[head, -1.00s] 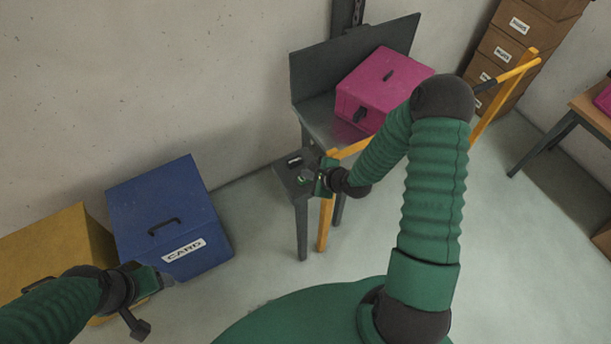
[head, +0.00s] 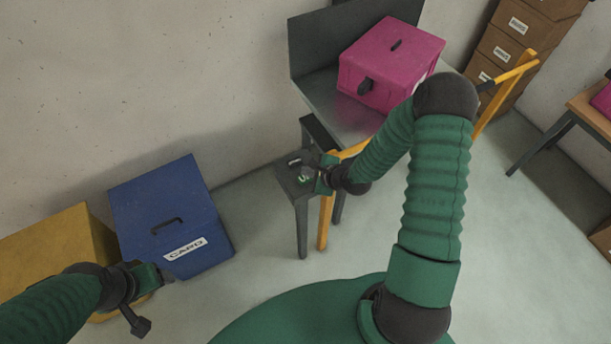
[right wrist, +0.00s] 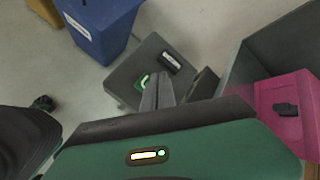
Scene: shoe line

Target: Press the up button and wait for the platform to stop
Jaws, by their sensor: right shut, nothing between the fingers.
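The platform (head: 330,88) is a grey lift table with a dark back panel, and it carries a pink box (head: 392,62). Beside its left end is a dark control stand (head: 298,184), its top also seen in the right wrist view (right wrist: 128,82). A green-lit button (right wrist: 144,80) shows there next to a white-labelled dark block (right wrist: 171,61). My right gripper (head: 318,178) is shut and empty, its fingertips (right wrist: 156,80) right at the green button; I cannot tell whether they touch. My left gripper (head: 166,278) hangs near the blue box, its jaw opening unclear.
A blue box (head: 165,205) labelled CARD and a yellow box (head: 55,245) stand at the left. The floor between is clear.

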